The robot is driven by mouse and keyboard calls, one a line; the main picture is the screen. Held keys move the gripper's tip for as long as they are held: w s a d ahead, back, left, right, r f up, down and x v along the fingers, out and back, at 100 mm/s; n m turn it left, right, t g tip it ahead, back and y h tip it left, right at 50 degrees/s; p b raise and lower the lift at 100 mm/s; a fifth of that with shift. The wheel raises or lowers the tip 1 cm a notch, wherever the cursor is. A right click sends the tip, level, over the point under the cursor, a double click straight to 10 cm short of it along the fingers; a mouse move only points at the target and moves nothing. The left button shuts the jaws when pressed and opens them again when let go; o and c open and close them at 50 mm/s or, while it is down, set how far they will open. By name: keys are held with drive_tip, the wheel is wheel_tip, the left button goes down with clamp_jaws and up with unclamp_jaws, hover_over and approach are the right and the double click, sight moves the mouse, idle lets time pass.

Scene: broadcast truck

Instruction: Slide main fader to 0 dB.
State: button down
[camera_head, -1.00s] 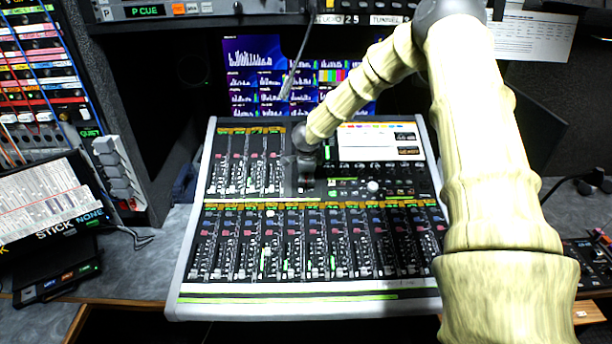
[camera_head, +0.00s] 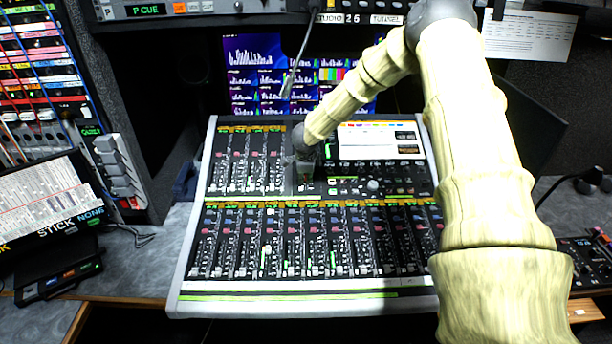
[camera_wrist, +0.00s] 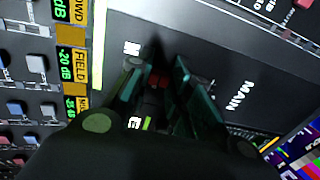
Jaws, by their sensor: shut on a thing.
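The mixing console (camera_head: 180,270) stands on the desk in the head view, with a dark main fader panel (camera_head: 307,192) in its upper middle. My gripper (camera_head: 306,172) points down at this panel. Part of the cap is hidden between the fingers. The word MAIN (camera_wrist: 238,96) is printed on the panel beside them. The fader's slot and scale are mostly hidden or dark, so its level cannot be read.
Rows of channel faders (camera_head: 310,255) lie in front of and left of the main panel. A console screen (camera_head: 380,142) is close on the right. Monitors with meters (camera_head: 262,75) stand behind. A patch bay (camera_head: 45,70) is at the left.

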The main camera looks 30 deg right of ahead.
drive_tip(key=shift+w+d+r+p, duration=0.2)
drive_tip(key=shift+w+r+p, duration=0.1)
drive_tip(key=shift+r+p, duration=0.05)
drive_tip(key=shift+w+d+r+p, duration=0.3)
drive_tip(key=shift+w+d+p, duration=0.2)
drive_tip(key=shift+w+p, duration=0.2)
drive_tip(key=shift+w+d, duration=0.25)
drive_tip(key=shift+w, duration=0.1)
drive_tip(key=c, duration=1.3)
unclamp_jaws()
